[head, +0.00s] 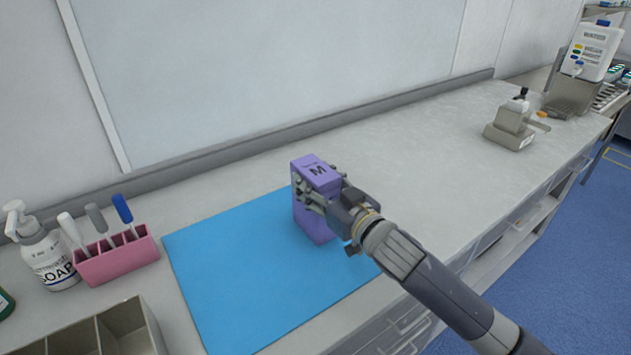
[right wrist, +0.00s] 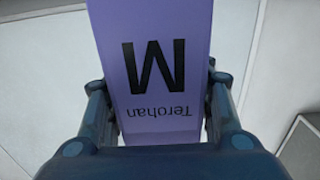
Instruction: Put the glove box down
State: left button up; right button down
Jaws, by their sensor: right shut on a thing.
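The glove box (head: 310,222) is a purple upright box with a black M on its top. It stands over the right part of the blue mat (head: 235,262) in the head view; I cannot tell whether its base touches the mat. My right gripper (head: 322,195) is shut on the upper part of the box, with a finger on each side. In the right wrist view the purple face of the box (right wrist: 155,60) fills the middle, with the M and "Terohan" upside down, between the fingers of the gripper (right wrist: 155,110). My left gripper is not in view.
A beige divided tray (head: 150,330) is at the lower left. A beige device (head: 510,127) stands far right. The counter (head: 420,150) between mat and device is clear.

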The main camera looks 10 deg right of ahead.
jog(key=c, duration=0.8)
grip_release()
jog(key=shift+f, duration=0.1)
jog(key=shift+o, duration=0.2)
jog(key=shift+s, duration=0.1)
jog(key=b+v, duration=0.2)
jog(key=v, duration=0.8)
jog(key=shift+v, duration=0.95)
